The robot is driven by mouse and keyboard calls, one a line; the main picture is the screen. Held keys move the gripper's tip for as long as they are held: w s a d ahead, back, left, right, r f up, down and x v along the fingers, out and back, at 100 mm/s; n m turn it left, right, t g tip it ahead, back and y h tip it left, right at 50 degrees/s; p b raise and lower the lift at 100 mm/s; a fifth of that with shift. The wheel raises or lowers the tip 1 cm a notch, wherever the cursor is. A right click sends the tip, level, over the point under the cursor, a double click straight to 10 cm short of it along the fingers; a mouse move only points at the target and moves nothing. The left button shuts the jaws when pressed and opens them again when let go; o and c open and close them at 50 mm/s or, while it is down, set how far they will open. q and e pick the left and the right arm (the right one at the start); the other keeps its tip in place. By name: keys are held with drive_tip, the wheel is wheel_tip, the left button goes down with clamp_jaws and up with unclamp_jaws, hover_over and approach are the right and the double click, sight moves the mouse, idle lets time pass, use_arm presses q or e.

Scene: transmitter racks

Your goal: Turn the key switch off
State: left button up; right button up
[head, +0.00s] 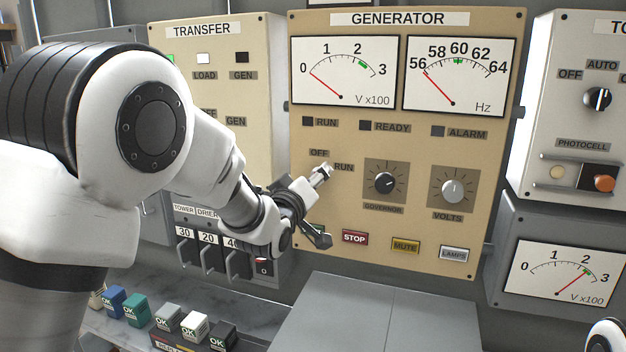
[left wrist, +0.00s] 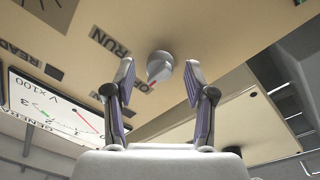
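The key switch (head: 322,173) is a small grey metal knob on the beige GENERATOR panel (head: 470,130), by the OFF (head: 319,153) and RUN (head: 344,167) labels. My left gripper (head: 322,208) is close in front of it and hides part of it. In the left wrist view the switch (left wrist: 160,66) shows a red mark towards the partly covered second label; I cannot tell its exact setting. There my left gripper (left wrist: 160,75) is open, its fingers apart on either side of the knob, with visible gaps. My right gripper is not in view.
The governor knob (head: 384,182) and volts knob (head: 453,188) are to the right. The STOP button (head: 354,238) is below, near the lower finger. Breakers (head: 208,255) are at lower left. Coloured blocks (head: 194,326) line the shelf. A grey box top (head: 370,310) lies below the panel.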

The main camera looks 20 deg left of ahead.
use_arm(q)
drive_tip(key=s, duration=1.2)
drive_tip(key=shift+a+f, duration=0.35)
drive_tip(key=shift+a, duration=0.05)
drive_tip(key=shift+w, duration=0.1)
